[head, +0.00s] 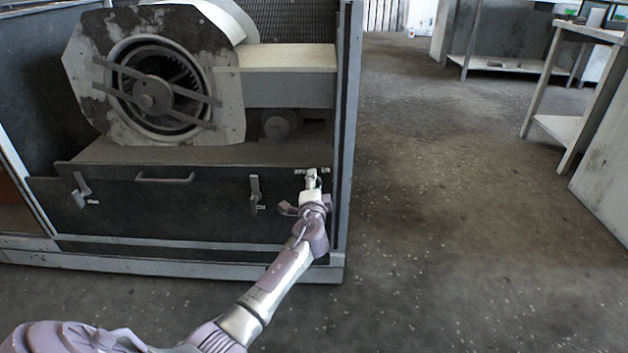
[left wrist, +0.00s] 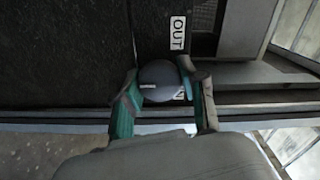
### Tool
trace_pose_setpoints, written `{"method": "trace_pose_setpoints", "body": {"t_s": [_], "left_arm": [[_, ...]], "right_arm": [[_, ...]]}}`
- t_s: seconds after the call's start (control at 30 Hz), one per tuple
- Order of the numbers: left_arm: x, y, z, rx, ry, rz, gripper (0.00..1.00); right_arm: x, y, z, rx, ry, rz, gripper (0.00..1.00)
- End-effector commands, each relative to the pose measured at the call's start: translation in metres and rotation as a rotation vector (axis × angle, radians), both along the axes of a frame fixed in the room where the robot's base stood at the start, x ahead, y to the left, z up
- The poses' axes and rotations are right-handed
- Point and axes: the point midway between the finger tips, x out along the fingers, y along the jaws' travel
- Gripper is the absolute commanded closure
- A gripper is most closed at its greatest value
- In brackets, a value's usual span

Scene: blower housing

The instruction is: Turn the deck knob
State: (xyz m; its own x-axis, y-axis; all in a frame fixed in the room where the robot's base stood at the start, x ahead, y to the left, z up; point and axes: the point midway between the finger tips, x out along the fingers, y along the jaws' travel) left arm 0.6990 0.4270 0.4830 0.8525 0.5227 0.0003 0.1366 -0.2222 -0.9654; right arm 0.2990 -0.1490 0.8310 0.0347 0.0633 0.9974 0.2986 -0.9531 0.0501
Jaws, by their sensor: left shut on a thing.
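The deck knob (left wrist: 158,78) is a round dark knob with a short pale line on its face, in the middle of the left wrist view. My right gripper is in neither view.
The blower (head: 150,95) stands above the panel in its grey housing (head: 350,120). The panel carries a handle (head: 165,180) and two levers, one (head: 255,193) left of my gripper. Workbenches (head: 580,90) stand far right; the floor between is clear.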

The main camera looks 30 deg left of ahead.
Motion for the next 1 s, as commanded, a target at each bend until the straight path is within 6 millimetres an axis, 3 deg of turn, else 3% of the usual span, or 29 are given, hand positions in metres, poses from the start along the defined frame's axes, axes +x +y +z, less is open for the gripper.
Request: {"method": "trace_pose_setpoints", "body": {"t_s": [0.4, 1.0], "left_arm": [[-0.001, 0.000, -0.001, 0.234, 0.147, 0.000, 0.94], [0.000, -0.001, -0.002, 0.300, 0.188, -0.001, 0.94]], "right_arm": [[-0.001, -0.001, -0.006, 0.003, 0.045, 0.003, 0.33], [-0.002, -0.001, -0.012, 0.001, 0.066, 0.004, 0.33]]}}
